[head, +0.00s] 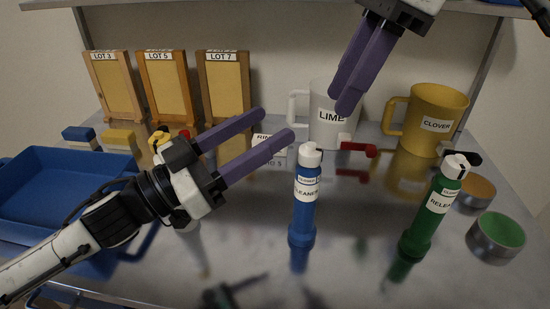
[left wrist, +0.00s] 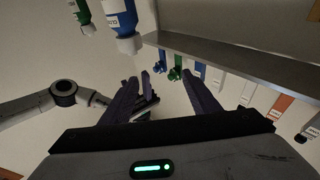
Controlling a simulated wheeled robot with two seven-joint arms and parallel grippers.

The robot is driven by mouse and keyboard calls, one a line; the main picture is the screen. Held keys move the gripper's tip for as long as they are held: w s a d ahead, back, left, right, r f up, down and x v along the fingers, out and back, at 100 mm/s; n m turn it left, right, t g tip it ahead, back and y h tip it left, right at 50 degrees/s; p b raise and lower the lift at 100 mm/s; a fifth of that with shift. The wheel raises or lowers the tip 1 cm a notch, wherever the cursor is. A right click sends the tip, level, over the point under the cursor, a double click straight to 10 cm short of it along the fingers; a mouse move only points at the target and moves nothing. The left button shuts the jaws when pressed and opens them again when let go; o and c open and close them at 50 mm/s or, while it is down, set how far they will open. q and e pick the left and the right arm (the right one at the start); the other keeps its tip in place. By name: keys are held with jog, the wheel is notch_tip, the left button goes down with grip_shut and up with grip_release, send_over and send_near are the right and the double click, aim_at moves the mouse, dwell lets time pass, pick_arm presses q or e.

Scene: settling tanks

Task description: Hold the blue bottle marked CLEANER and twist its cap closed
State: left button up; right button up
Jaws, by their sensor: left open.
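The blue bottle marked CLEANER (head: 303,212) stands upright on the grey bench, right of centre in the head view. Its white cap (head: 310,156) sits on top; I cannot tell how tight it is. My left gripper (head: 277,125) is open and empty, with its purple fingertips left of and above the cap, apart from it. The left wrist view shows the bottle (left wrist: 123,20) upside down at the top, outside the open fingers (left wrist: 168,75). My right gripper (head: 340,103) hangs from the top, above and right of the cap, touching nothing; its fingers overlap in view.
A green bottle (head: 430,215) stands to the right, with green (head: 497,231) and orange tins beside it. A white LIME mug (head: 325,135), a red object (head: 357,150) and a yellow CLOVER mug (head: 425,107) stand behind. A blue tray (head: 60,160) is left. The front bench is mostly clear.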

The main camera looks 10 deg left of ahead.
aim_at(296, 192)
pick_arm(q)
jog(key=s+d+f, duration=0.1)
jog(key=f, duration=0.3)
jog(key=d+f+g+y, duration=0.1)
jog(key=f, duration=0.2)
jog(key=s+d+f+y, duration=0.1)
jog(key=f, duration=0.3)
jog(key=shift+s+f+g, duration=0.35)
jog(key=shift+g, duration=0.05)
jog(key=x, duration=1)
jog(key=shift+d+f, duration=0.15)
jog(key=shift+f, duration=0.05)
